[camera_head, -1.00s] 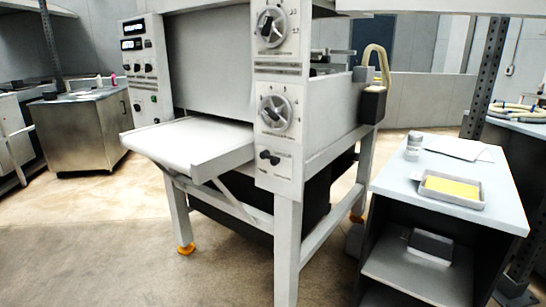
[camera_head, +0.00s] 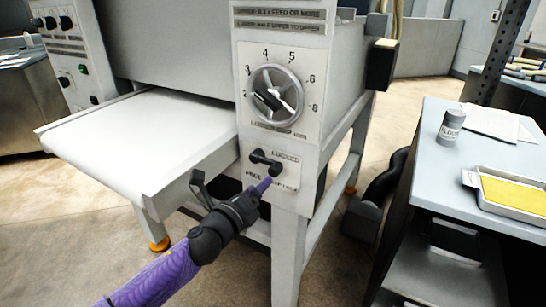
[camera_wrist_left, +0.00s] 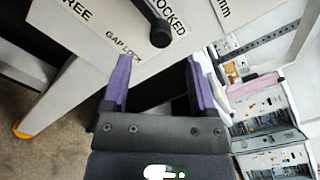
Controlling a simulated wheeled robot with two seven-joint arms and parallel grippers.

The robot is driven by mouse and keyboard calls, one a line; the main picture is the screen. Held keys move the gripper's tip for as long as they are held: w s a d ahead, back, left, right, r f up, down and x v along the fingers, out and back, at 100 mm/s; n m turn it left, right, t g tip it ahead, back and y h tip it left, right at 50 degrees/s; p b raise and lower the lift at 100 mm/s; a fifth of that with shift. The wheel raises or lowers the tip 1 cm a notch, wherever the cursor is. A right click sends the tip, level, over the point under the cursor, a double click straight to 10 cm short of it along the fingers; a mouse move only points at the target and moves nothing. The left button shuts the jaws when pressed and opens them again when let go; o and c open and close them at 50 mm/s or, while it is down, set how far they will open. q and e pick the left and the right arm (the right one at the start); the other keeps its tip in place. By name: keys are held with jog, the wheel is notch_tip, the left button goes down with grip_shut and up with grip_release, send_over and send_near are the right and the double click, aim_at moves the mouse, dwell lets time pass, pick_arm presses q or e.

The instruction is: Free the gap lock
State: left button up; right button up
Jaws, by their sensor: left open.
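The gap lock is a small black lever (camera_head: 264,161) on the white front panel, below the numbered dial (camera_head: 275,95). Its knob end points right and slightly down, near the word LOCKED; FREE is printed lower left. The lever also shows at the top of the left wrist view (camera_wrist_left: 159,32). My left gripper (camera_head: 262,188) is just below the lever in the head view. Its purple fingers (camera_wrist_left: 155,82) are spread and empty, with the lever's knob beyond their tips, apart from them. My right gripper is not in view.
The sheeter's white feed table (camera_head: 140,135) juts out at left above my left arm. A side cabinet (camera_head: 480,175) at right carries a shaker (camera_head: 451,126) and a tray of yellow material (camera_head: 512,192).

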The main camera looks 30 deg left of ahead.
aim_at(272, 173)
pick_arm(q)
jog(key=w+b, duration=0.2)
jog(key=w, duration=0.6)
jog(key=shift+w+a+f, duration=0.1)
jog(key=shift+w+a, duration=0.05)
jog(key=shift+w, duration=0.35)
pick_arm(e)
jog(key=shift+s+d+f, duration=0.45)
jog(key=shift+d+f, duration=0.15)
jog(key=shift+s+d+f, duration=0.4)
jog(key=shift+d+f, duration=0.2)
pick_arm(q)
jog(key=c, duration=0.3)
jog(key=shift+a, duration=0.1)
grip_shut()
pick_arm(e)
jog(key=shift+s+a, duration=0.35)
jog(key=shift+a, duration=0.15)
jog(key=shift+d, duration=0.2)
